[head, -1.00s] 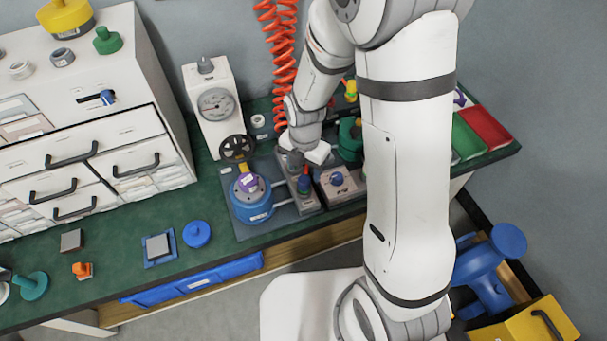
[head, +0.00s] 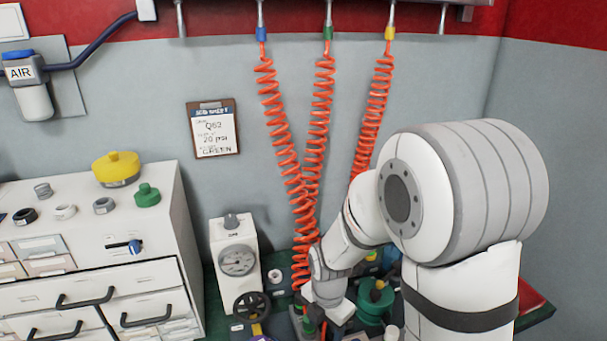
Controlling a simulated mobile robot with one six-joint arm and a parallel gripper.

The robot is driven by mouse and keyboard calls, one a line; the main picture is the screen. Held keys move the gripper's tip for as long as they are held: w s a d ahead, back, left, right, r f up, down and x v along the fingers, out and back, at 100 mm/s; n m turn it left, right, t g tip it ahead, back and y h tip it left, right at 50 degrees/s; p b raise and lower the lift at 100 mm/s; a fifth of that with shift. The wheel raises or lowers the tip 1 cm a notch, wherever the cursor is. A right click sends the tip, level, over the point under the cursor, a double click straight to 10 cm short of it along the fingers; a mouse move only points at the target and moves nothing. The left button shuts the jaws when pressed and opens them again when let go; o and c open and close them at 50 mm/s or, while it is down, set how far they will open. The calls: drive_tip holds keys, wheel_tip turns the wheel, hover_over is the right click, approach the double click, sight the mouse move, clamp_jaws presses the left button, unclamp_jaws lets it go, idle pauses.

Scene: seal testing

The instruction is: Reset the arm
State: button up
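My arm rises on the right side of the head view, and its forearm slants down to the bench. My gripper's white body (head: 331,306) is low in the view, close to the bench fittings beside the green valve body (head: 375,300). Its fingers are hidden or cut off at the bottom edge, so I cannot see whether they hold anything.
A gauge tester (head: 238,258) and a dark handwheel (head: 252,307) stand left of my gripper. Orange coiled hoses (head: 285,140) hang from the wall close to my forearm. A white drawer cabinet (head: 120,235) fills the left. A clipboard (head: 212,129) hangs on the wall.

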drive_tip(key=s+d+r+m+p, duration=0.1)
drive_tip(key=s+d+r+m, duration=0.2)
drive_tip(key=r+m, duration=0.4)
drive_tip(key=s+d+r+m+t+p, duration=0.1)
drive_tip(key=s+r+m, duration=0.4)
drive_tip(key=m, duration=0.6)
drive_tip(key=s+d+r+m+t+p, duration=0.1)
drive_tip(key=s+d+r+m, duration=0.3)
drive_tip(key=r+m, duration=0.4)
drive_tip(key=shift+d+r+m+p, duration=0.4)
drive_tip(key=shift+d+r+p, duration=0.25)
drive_tip(key=shift+d, duration=0.15)
drive_tip(key=shift+c, duration=0.5)
